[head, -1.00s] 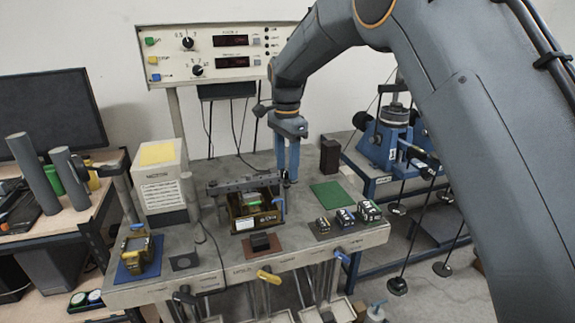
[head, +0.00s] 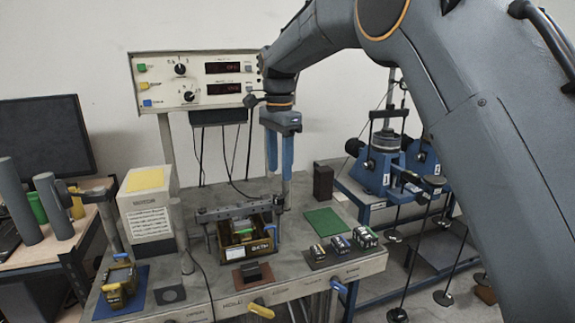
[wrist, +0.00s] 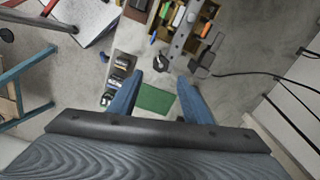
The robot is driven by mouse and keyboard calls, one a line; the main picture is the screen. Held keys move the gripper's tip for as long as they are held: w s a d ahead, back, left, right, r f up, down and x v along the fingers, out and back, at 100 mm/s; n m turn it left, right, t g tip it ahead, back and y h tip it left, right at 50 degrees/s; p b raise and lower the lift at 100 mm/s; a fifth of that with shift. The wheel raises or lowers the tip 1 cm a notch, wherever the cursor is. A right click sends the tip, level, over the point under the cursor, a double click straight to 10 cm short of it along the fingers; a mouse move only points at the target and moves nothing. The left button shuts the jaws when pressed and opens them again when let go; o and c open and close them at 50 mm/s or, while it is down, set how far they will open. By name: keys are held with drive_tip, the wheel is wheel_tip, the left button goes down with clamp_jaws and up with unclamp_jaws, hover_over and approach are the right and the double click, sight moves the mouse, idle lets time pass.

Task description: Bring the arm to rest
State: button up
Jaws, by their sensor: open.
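My gripper (head: 279,170) hangs from my grey arm, pointing down above the back of the grey bench (head: 218,281). Its two blue fingers are apart with nothing between them. In the wrist view my gripper (wrist: 160,84) is also open, with a green mat (wrist: 156,99) below and between the fingers. The mat also shows in the head view (head: 323,222), bare, to the right of my gripper. A gold-brown box (head: 235,253) sits under a clamp bar (head: 232,209) left of and below the fingers, apart from them.
Several small dark blocks (head: 341,245) stand on a dark strip at the bench's right front. A dark brown block (head: 323,181) stands behind the mat. A control panel (head: 195,80) rises behind the bench. Blue machinery (head: 385,165) is at right. A yellow-topped box (head: 147,213) stands left.

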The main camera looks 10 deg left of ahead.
drive_tip(key=s+d+f+n+b, duration=0.1)
drive_tip(key=s+d+f, duration=0.15)
drive_tip(key=d, duration=0.45)
drive_tip(key=s+d+f+n, duration=0.1)
drive_tip(key=d+f+n, duration=0.1)
drive_tip(key=d+f, duration=0.35)
drive_tip(key=s+d+f+n+b, duration=0.1)
drive_tip(key=s+d+f, duration=0.1)
drive_tip(key=d, duration=0.7)
drive_tip(key=s+d+f+n, duration=0.2)
drive_tip(key=s+d+f, duration=0.3)
drive_tip(key=s+d, duration=0.2)
drive_tip(key=s+d+f+n+t+b, duration=0.1)
drive_tip(key=s+d+f+n, duration=0.1)
drive_tip(key=s+d+f, duration=0.3)
drive_tip(key=s+d, duration=0.3)
drive_tip(key=s, duration=0.4)
drive_tip(key=shift+n, duration=0.4)
drive_tip(key=shift+s, duration=0.1)
